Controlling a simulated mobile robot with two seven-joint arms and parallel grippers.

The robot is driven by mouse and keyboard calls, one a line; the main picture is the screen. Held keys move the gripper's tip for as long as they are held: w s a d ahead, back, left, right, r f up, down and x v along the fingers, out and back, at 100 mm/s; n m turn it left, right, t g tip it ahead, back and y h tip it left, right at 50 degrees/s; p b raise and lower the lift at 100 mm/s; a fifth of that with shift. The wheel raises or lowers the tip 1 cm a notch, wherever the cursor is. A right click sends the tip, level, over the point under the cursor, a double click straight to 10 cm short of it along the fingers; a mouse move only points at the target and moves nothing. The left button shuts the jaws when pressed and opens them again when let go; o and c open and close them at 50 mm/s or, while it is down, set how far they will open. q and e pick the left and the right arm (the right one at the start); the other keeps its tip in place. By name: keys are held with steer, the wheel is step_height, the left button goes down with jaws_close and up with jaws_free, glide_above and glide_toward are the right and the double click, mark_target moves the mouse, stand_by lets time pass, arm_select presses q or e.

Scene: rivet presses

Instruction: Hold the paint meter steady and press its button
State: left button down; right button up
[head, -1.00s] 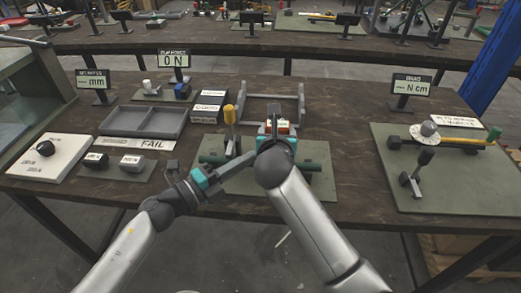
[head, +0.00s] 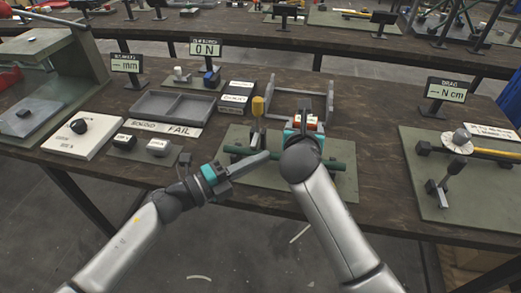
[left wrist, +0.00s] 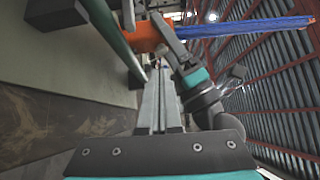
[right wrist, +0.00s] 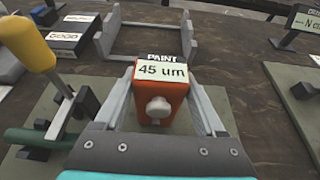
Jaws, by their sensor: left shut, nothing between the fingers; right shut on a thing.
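The paint meter is a small orange box (right wrist: 160,103) with a white label on top reading "PAINT 45 um" and a pale round button on the face toward the right wrist camera. My right gripper (head: 305,108) is shut on the paint meter (head: 308,121), one finger on each side, above the green mat. My left gripper (head: 268,156) is shut and empty, left of and nearer than the meter, with a gap to my right gripper. In the left wrist view, its closed fingers (left wrist: 155,68) point toward the orange meter (left wrist: 147,36); the button cannot be made out there.
A green pipe (head: 340,165) lies across the green mat (head: 345,188) beneath the grippers. A yellow-handled upright (head: 257,107) stands left of the meter. A grey U-shaped frame (head: 283,92) lies behind. Bare table (head: 378,140) shows at right, before the torque mat (head: 430,200).

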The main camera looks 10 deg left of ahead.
steer(key=o, duration=1.5)
steer(key=shift+f, duration=0.1)
